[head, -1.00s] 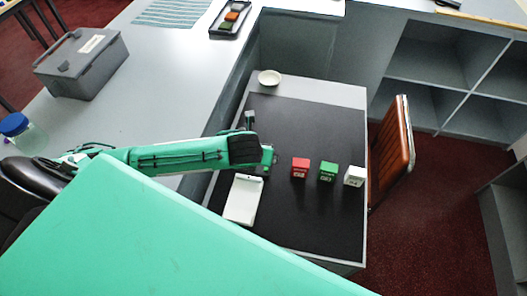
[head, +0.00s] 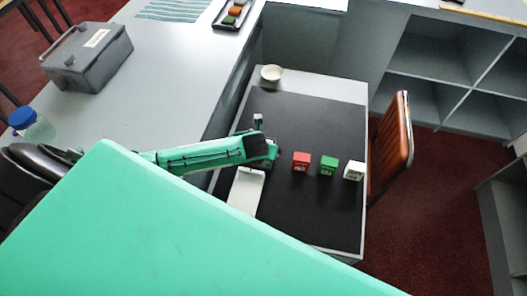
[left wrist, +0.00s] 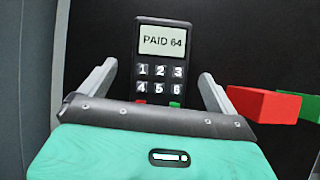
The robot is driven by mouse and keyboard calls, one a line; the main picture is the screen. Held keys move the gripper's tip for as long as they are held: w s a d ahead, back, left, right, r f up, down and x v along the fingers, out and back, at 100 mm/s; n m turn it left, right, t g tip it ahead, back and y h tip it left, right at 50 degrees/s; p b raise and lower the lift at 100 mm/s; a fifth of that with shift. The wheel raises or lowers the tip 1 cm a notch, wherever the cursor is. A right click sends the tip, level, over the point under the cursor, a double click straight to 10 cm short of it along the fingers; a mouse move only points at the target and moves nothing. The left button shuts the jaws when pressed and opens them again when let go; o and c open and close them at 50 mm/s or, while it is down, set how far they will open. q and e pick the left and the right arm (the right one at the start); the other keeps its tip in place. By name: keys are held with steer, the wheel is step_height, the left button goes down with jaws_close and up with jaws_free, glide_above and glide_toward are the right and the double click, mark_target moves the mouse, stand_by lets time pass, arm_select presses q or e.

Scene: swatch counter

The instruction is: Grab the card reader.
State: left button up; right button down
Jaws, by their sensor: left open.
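The card reader (left wrist: 160,62) is dark, with a lit screen reading "PAID 64" and a keypad, in the left wrist view. In the head view its top (head: 258,119) shows just beyond my left arm's end, on the black mat. My left gripper (left wrist: 158,74) is open, with one finger on each side of the reader's keypad and visible gaps to both. The reader's lower end is hidden behind the gripper body. In the head view the left gripper (head: 272,148) is partly hidden by its own wrist. My right gripper is not in view.
A red box (head: 301,162), a green box (head: 328,165) and a white box (head: 354,170) stand right of the gripper. A white tray (head: 246,190) lies on the near side. A bowl (head: 271,73) is at the back. The black mat (head: 310,115) is clear beyond the boxes.

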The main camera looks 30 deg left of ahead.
arm_select(q)
steer(key=shift+w+f, duration=0.25)
steer(key=shift+f, duration=0.25)
steer(key=shift+c, duration=0.4)
steer(key=c, duration=1.1)
steer(key=shift+c, duration=0.3)
steer(key=shift+r, duration=0.15)
